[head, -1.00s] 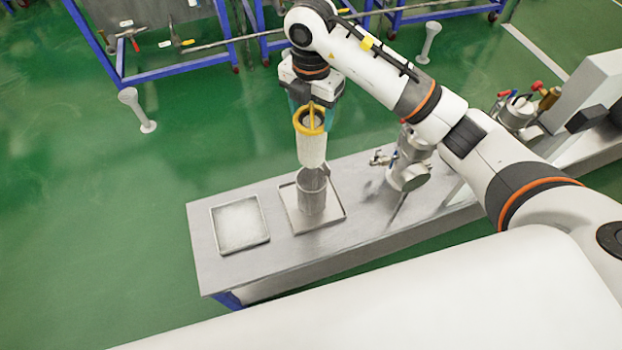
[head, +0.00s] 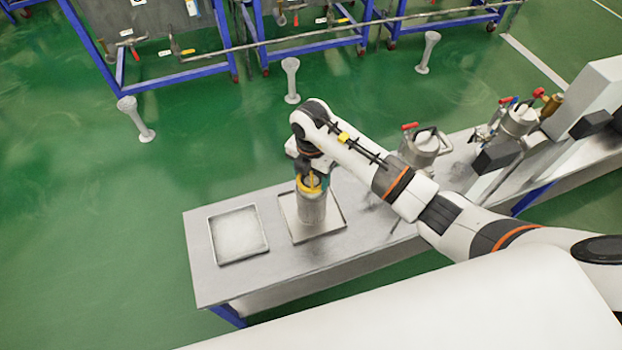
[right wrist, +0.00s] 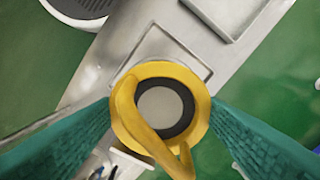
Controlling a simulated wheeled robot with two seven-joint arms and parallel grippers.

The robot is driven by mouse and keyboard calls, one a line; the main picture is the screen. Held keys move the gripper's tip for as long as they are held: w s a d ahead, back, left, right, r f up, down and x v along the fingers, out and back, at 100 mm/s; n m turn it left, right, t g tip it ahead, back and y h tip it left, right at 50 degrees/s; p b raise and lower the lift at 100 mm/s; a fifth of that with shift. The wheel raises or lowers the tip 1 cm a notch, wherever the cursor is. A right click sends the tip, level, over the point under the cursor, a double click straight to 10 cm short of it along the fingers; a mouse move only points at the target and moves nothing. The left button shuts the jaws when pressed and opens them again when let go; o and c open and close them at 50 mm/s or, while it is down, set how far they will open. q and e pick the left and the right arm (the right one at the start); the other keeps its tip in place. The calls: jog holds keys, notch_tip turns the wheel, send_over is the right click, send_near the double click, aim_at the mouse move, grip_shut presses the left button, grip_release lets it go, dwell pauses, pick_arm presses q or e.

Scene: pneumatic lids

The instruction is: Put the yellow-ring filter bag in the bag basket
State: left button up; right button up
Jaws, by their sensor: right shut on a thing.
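The yellow-ring filter bag (head: 311,184) is lowered into the metal bag basket (head: 313,209), with only its yellow ring and handle showing above the basket's rim. The basket stands upright in a square tray on the bench. My right gripper (head: 314,176) is directly over the basket and shut on the bag at its handle. In the right wrist view the yellow ring (right wrist: 160,110) and its handle lie between the two teal fingers (right wrist: 155,135). The bag's white body is hidden in the basket. My left gripper is out of view.
An empty shallow tray (head: 239,259) lies at the bench's left end. A metal vessel with a red-handled valve (head: 425,148) stands to the right, behind my right arm. Another vessel (head: 518,122) is farther right. Blue-framed racks (head: 180,60) stand at the back.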

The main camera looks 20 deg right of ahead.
jog(key=shift+f, duration=1.35)
jog(key=shift+f, duration=0.15)
jog(key=o, duration=1.3)
notch_tip(320, 180, up, 12)
jog(key=shift+r, duration=0.2)
